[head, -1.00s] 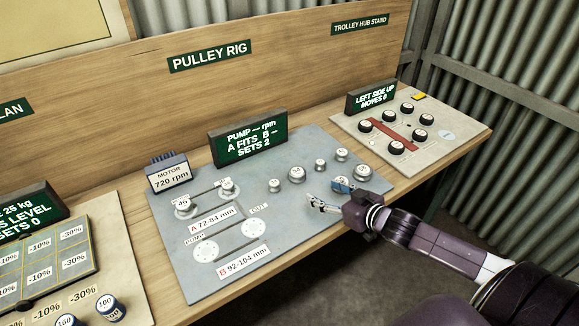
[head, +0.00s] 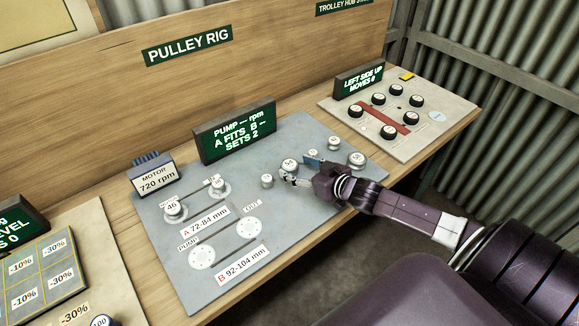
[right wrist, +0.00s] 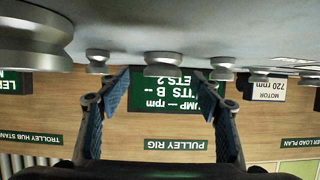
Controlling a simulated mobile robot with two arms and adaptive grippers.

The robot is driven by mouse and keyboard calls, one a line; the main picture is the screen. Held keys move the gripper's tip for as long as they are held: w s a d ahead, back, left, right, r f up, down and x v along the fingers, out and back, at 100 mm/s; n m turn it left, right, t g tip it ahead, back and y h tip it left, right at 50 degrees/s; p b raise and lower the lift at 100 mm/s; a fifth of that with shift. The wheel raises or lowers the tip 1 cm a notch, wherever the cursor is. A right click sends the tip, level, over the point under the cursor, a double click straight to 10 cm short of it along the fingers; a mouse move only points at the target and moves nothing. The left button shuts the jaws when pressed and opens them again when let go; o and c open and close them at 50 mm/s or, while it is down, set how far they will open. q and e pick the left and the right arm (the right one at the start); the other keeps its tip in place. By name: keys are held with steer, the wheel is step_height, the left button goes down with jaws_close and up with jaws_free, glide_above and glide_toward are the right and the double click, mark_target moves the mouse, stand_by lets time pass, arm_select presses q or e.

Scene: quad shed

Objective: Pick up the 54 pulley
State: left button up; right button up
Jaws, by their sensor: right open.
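Several grey metal pulleys stand on the grey pulley rig board in the head view. One pulley (head: 289,165) is right at my right gripper's fingertips; its number is too small to read surely, so I cannot confirm it is the 54. My right gripper (head: 299,171) is open, low over the board, with blue finger pads. In the upside-down right wrist view a pulley (right wrist: 163,63) lies ahead between the two spread fingers (right wrist: 163,95), with nothing gripped. A pulley marked 46 (head: 176,210) sits on the motor side. My left gripper is not in view.
Other pulleys stand close by: a small one (head: 267,181) to the left, one (head: 334,143) behind and a larger one (head: 357,159) to the right. The pump sign (head: 235,130) stands at the board's back. The trolley hub board (head: 440,118) is at right.

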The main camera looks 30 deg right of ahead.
mark_target(291, 165)
steer(key=x, duration=0.3)
steer(key=shift+a+r, duration=0.1)
steer(key=shift+a, duration=0.05)
steer(key=shift+w+f+p, duration=0.2)
steer(key=shift+w+p, duration=0.1)
steer(key=shift+w, duration=0.05)
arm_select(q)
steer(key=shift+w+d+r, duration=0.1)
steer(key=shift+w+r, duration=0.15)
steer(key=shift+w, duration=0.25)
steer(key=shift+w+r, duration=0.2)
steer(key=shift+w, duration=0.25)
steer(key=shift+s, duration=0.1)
arm_select(e)
steer(key=shift+c, duration=0.4)
steer(key=c, duration=0.5)
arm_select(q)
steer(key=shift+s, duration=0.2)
arm_select(e)
steer(key=c, duration=0.8)
